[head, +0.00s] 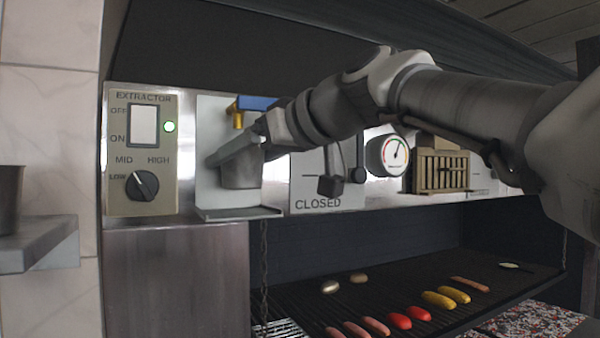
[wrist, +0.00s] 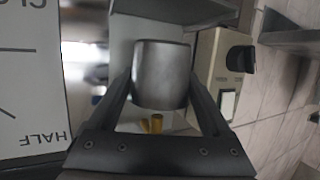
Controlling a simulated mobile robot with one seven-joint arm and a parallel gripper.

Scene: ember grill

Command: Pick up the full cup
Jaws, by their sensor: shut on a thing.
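A grey metal cup (head: 240,176) is below a brass tap with a blue handle (head: 250,104) at the wall panel, left of centre in the head view. My gripper (head: 230,154) is shut on the cup, one finger on each side. In the wrist view the cup (wrist: 161,75) sits upright in the picture between the two fingers of my gripper (wrist: 160,88), and the brass tap (wrist: 156,124) shows close by. The cup's underside appears a little above the small drip ledge (head: 240,213). Its inside is hidden, so I cannot tell how full it is.
An extractor panel (head: 143,150) with a green light is to the left. A CLOSED lever plate (head: 312,198), a gauge (head: 388,155) and a wooden crate (head: 440,172) are to the right. Below is a grill (head: 400,295) with food. Another metal container (head: 9,200) stands on a left shelf (head: 45,242).

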